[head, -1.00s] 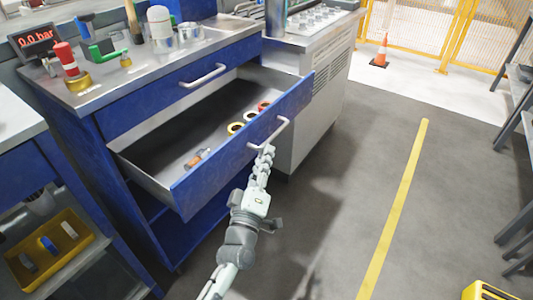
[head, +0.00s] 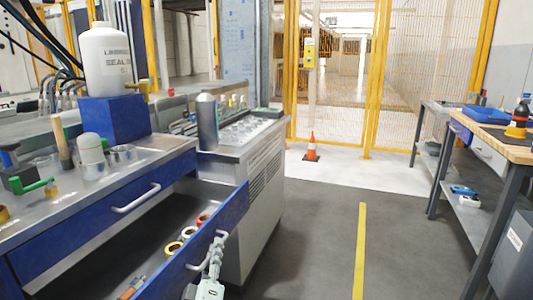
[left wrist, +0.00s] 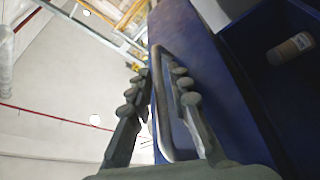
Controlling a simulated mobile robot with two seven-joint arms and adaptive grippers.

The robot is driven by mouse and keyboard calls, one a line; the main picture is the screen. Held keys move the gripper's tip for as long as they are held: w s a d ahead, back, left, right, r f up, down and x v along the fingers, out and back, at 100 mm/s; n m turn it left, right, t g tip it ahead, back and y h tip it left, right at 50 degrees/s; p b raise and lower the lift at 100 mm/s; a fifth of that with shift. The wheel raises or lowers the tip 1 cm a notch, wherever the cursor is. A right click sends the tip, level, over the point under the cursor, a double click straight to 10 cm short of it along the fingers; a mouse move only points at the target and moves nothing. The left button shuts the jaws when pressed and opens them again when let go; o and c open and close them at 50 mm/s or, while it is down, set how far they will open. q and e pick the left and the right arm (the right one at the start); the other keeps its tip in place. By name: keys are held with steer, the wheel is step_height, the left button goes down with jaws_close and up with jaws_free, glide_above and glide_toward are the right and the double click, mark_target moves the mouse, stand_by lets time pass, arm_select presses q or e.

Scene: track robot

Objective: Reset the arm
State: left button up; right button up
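My left gripper (head: 215,252) is at the handle (head: 207,250) on the front of the open blue drawer (head: 228,222), at the bottom of the head view. In the left wrist view its two fingers (left wrist: 160,85) stand apart. The long bar of the handle (left wrist: 158,105) runs between them, and I see no firm grip on it. Most of my left arm is below the head picture. My right gripper is not in view.
The drawer holds several tape rolls (head: 189,233) and an orange-brown item (head: 132,287). Bottles and tools crowd the bench top above. A workbench (head: 500,145) stands at right. The floor with a yellow line (head: 360,250) between is clear. A cone (head: 311,147) stands ahead.

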arm_select(q)
steer(key=s+f+m+g+h, duration=0.1)
steer(key=s+f+m+g, duration=0.4)
steer(key=f, duration=0.4)
steer(key=s+f+m+g+h, duration=0.2)
steer(key=s+f+m+g, duration=0.15)
steer(key=s+f, duration=0.4)
steer(key=s+a+f+m+g+y, duration=0.2)
steer(key=s+a+f+g, duration=0.2)
steer(key=s, duration=0.7)
steer(key=s+a+f+m+g+y, duration=0.2)
steer(key=s+a+f+g, duration=0.2)
steer(key=s+a+f, duration=0.4)
steer(key=s+a, duration=0.2)
steer(key=shift+s+f+m+g+y, duration=0.35)
steer(key=shift+y, duration=0.05)
